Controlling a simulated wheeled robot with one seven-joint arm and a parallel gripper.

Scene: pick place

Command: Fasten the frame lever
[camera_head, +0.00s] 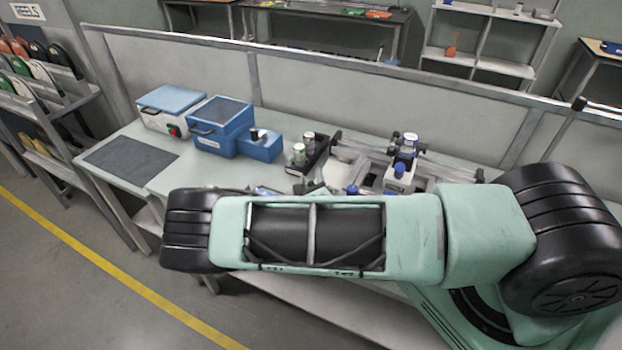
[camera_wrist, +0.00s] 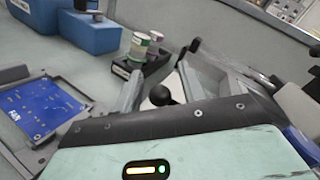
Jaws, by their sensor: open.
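In the wrist view, a black ball knob (camera_wrist: 160,95), which looks like the frame lever's end, shows just beyond the dark front edge of my gripper's housing. My gripper (camera_wrist: 158,70) is open, its two grey fingers seeming to stand on either side of the knob. I cannot tell whether they touch it. A blue circuit board (camera_wrist: 38,108) lies in a grey frame (camera_wrist: 88,112) to the left of the fingers. In the head view my arm hides the gripper, the knob and most of the board.
A black tray (camera_head: 311,165) with small jars stands behind the work spot. Blue boxes (camera_head: 216,130) and a white case with a blue lid (camera_head: 170,100) stand farther left. A metal fixture (camera_head: 400,180) with blue-capped bottles is to the right. A dark mat (camera_head: 130,160) lies clear.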

